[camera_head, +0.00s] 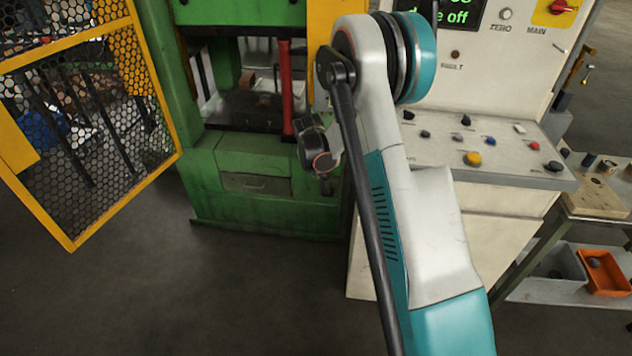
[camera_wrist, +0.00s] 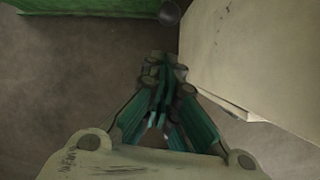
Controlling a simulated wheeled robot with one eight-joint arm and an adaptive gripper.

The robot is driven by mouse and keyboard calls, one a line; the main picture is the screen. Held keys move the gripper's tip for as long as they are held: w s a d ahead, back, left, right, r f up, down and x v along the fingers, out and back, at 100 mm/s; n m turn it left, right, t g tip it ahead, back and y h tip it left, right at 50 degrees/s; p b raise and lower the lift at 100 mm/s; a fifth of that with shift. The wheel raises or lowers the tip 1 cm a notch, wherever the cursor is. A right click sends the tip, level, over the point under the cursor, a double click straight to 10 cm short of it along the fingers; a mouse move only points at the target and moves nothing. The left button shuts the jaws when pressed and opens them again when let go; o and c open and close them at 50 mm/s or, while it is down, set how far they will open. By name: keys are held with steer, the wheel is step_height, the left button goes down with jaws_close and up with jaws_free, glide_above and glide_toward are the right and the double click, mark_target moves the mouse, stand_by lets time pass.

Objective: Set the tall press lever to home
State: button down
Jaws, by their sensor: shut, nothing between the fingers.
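My gripper (camera_wrist: 165,65) is shut and empty in the wrist view, with its fingers together above the grey floor. A dark round knob (camera_wrist: 169,13) shows beyond the fingertips at the top of the wrist view, apart from them, near the green press. I cannot tell whether it belongs to the tall press lever. In the head view the green press (camera_head: 255,160) stands behind my arm. An upright red bar (camera_head: 286,85) stands at its opening; I cannot tell whether this is the lever. My arm hides part of the press's right side and my fingers.
A cream control console (camera_head: 450,215) with several knobs and buttons stands right of the press. It also flanks my gripper in the wrist view (camera_wrist: 260,60). A yellow mesh guard (camera_head: 128,165) is at the left. An orange bin (camera_head: 606,275) sits far right. Floor in front is clear.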

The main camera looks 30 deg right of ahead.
steer(key=shift+f, duration=0.25)
